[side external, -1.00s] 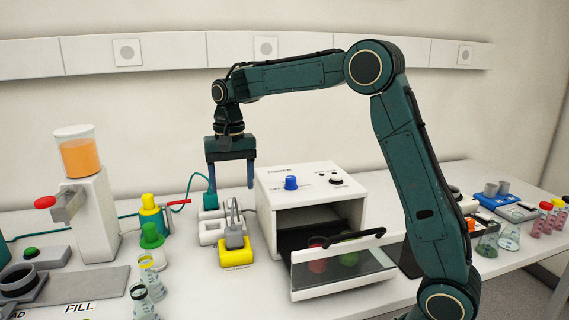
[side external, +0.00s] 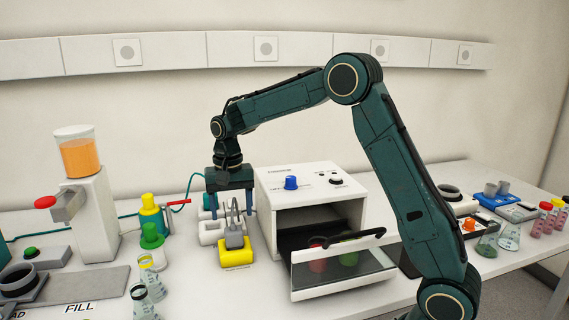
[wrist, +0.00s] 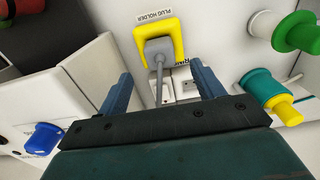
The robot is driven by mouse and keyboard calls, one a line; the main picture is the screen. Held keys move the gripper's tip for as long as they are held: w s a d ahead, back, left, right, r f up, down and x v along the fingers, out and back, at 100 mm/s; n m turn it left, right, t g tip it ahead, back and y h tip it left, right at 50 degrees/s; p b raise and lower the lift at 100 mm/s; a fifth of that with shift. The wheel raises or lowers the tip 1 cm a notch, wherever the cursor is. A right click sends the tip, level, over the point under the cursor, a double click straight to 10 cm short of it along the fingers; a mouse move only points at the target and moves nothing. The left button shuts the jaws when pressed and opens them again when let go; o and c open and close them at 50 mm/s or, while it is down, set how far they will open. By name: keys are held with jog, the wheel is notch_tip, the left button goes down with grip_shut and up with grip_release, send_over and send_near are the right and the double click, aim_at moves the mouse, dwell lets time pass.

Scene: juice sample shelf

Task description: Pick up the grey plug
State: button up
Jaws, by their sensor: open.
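The grey plug (side external: 235,240) sits in the yellow plug holder (side external: 237,258) on the bench, its grey cord looping up from it. In the wrist view the plug (wrist: 160,47) lies inside the U-shaped yellow holder (wrist: 178,40) at the top, ahead of the fingers. My gripper (side external: 229,212) is open and empty, pointing down above and behind the plug in the side view. Its blue fingers (wrist: 161,82) are spread apart in the wrist view, with the plug's cord running between them. The fingers do not surround the plug body.
A white socket block (side external: 209,230) lies behind the holder. The white oven-like box (side external: 300,172) with its front door (side external: 343,274) lowered stands close on the right. A green-capped item (side external: 151,236) and a yellow-and-teal one (side external: 150,213) stand to the left.

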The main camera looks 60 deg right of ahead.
aim_at(233, 229)
jog(key=shift+f, duration=0.9)
jog(key=shift+f, duration=2.55)
jog(key=c, duration=1.1)
jog(key=shift+r, duration=0.15)
notch_tip(233, 229, up, 20)
jog(key=shift+f, duration=0.1)
